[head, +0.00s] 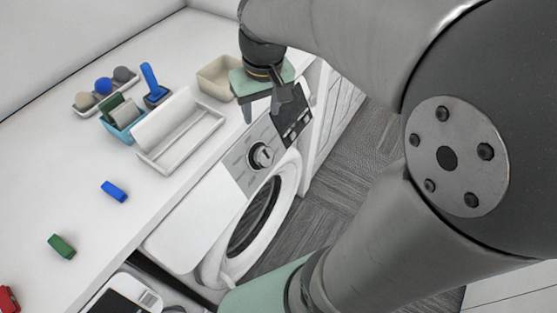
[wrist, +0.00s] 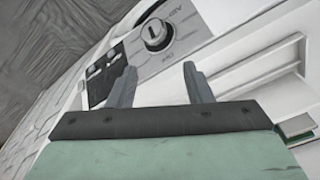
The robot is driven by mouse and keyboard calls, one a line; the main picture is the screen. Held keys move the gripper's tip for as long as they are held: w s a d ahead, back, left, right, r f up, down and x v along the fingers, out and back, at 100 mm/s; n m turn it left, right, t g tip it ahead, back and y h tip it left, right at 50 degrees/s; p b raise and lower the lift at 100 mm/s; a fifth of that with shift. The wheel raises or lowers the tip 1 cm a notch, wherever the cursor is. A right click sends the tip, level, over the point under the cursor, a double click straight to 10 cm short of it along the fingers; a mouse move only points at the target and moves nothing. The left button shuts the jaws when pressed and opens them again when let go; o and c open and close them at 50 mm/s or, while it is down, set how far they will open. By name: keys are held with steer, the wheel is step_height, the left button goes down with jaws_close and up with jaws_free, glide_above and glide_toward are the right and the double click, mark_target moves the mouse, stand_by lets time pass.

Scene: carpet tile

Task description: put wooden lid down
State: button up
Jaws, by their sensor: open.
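I cannot make out a wooden lid in either view. My gripper (head: 262,110) is open, with nothing between its fingers. In the head view it hangs near the counter's right edge, over the washing machine's control panel. In the wrist view the two fingers (wrist: 158,70) stand apart, with the panel and its round knob beyond them. A beige open box (head: 217,80) stands on the counter just left of my gripper, apart from it and partly hidden by it.
A white divided tray (head: 207,124), a teal box (head: 122,130) with upright pieces, a blue item (head: 151,80) in a dark holder and a tray of balls (head: 83,109) stand on the counter. Blue (head: 114,191), green (head: 61,246) and red (head: 8,299) blocks lie nearer, with clear counter around them.

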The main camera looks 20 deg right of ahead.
steer(key=s+a+f, duration=0.1)
steer(key=s+f, duration=0.2)
steer(key=s, duration=0.3)
steer(key=s+f, duration=0.3)
steer(key=s, duration=0.3)
steer(key=shift+s+a+f+m+g, duration=0.3)
steer(key=shift+a+f, duration=0.05)
steer(key=shift+a, duration=0.05)
